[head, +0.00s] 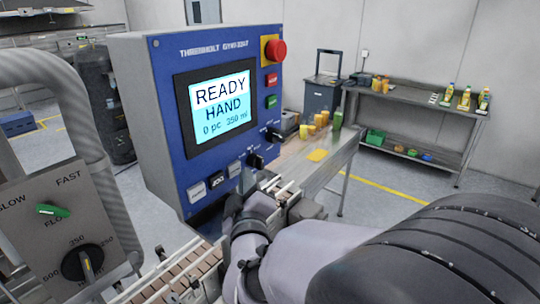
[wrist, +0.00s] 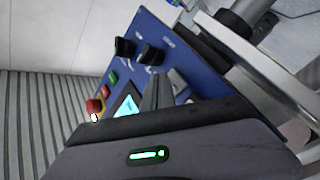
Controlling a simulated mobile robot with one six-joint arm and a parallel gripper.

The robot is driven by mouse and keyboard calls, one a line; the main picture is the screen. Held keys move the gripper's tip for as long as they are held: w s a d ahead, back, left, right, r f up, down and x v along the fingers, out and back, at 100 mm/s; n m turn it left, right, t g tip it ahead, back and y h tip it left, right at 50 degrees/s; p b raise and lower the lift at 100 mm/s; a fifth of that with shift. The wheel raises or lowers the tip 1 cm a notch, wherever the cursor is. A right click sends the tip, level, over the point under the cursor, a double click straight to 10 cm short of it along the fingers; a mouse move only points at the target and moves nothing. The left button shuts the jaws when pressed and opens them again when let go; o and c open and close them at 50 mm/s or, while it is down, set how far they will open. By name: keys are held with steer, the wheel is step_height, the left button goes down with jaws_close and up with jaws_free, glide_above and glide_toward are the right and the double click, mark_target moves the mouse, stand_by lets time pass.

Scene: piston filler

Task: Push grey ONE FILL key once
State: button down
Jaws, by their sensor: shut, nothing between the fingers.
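The blue control panel (head: 165,110) faces left of my arm in the head view. Its lit display (head: 220,104) reads READY, HAND, 0 pc 350 ml. Below the display are a pale grey key (head: 196,191), a dark key (head: 217,181) and another grey key (head: 235,168). Their labels are too small to read, so I cannot tell which is ONE FILL. In the wrist view, my gripper (wrist: 157,80) is shut and empty, pointing at the panel's lower part. Its fingers and body hide part of the panel there. Contact with a key cannot be made out.
Black knobs (head: 255,160) sit right of the keys. A red emergency stop (head: 276,50), red button (head: 271,80) and green button (head: 270,101) line the panel's right side. A grey selector box (head: 60,230) and bent pipe stand at left. A conveyor (head: 175,275) runs below.

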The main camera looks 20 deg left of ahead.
steer(key=shift+a, duration=0.1)
stand_by(0.6)
steer(key=shift+w+a+b, duration=0.2)
steer(key=shift+a+b, duration=0.15)
steer(key=shift+w+a, duration=0.15)
steer(key=shift+a, duration=0.2)
stand_by(0.5)
stand_by(0.4)
steer(key=shift+s+d+b, duration=0.3)
steer(key=shift+d+b, duration=0.35)
steer(key=shift+d, duration=0.1)
steer(key=shift+s+d+b, duration=0.35)
steer(key=shift+d, duration=0.4)
steer(key=shift+s+d+b, duration=0.3)
steer(key=shift+d+b, duration=0.1)
steer(key=shift+d, duration=0.4)
steer(key=shift+s+d+b, duration=0.35)
steer(key=shift+d, duration=0.5)
